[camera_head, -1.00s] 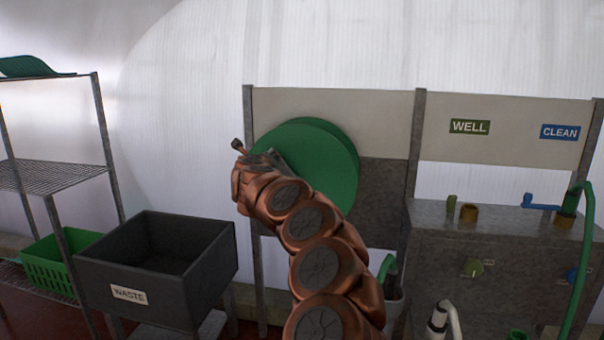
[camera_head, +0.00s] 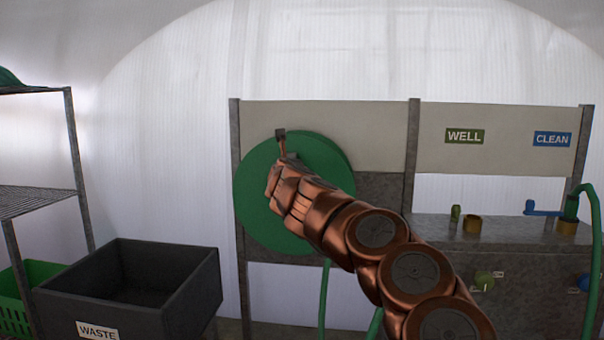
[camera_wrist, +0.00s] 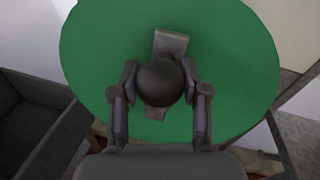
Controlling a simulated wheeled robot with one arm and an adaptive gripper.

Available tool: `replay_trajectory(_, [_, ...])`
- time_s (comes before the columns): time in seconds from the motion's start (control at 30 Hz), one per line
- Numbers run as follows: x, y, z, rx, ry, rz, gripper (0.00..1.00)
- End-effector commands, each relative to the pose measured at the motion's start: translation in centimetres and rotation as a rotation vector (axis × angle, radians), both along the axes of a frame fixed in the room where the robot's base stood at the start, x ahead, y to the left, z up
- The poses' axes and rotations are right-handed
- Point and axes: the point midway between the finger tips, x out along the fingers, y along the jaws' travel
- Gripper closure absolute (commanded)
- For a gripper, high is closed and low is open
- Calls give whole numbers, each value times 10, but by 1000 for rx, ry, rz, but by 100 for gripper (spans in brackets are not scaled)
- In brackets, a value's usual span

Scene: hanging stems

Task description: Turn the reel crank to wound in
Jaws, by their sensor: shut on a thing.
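The green hose reel (camera_head: 262,215) is a large disc mounted on the panel in the head view. It also fills much of the wrist view (camera_wrist: 245,60). In the wrist view my gripper (camera_wrist: 160,85) is shut on the dark round knob of the reel crank (camera_wrist: 160,80), with a finger on each side. The crank's grey arm (camera_wrist: 171,43) shows behind the knob against the green disc. In the head view my arm reaches up from the lower right across the reel and hides the gripper and most of the crank.
A dark WASTE bin (camera_head: 125,290) stands left of the reel, with a wire shelf (camera_head: 35,200) beyond it. To the right is a grey bench (camera_head: 500,255) with taps and a green hose (camera_head: 596,240), under WELL (camera_head: 464,136) and CLEAN (camera_head: 552,139) signs.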

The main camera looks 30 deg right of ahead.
Motion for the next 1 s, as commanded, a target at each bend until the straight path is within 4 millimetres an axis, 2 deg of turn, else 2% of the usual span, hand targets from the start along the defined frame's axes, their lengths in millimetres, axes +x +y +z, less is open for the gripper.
replay_trajectory(0.17, [1, 7, 0, 18, -11, 12, 100])
replay_trajectory(0.5, [0, 6, 1, 19, -13, 12, 100])
replay_trajectory(0.53, [0, 6, 0, 20, -12, 12, 54])
replay_trajectory(0.77, [0, 6, 0, 18, -13, 12, 30])
replay_trajectory(1.0, [0, 6, 0, 17, -12, 12, 29])
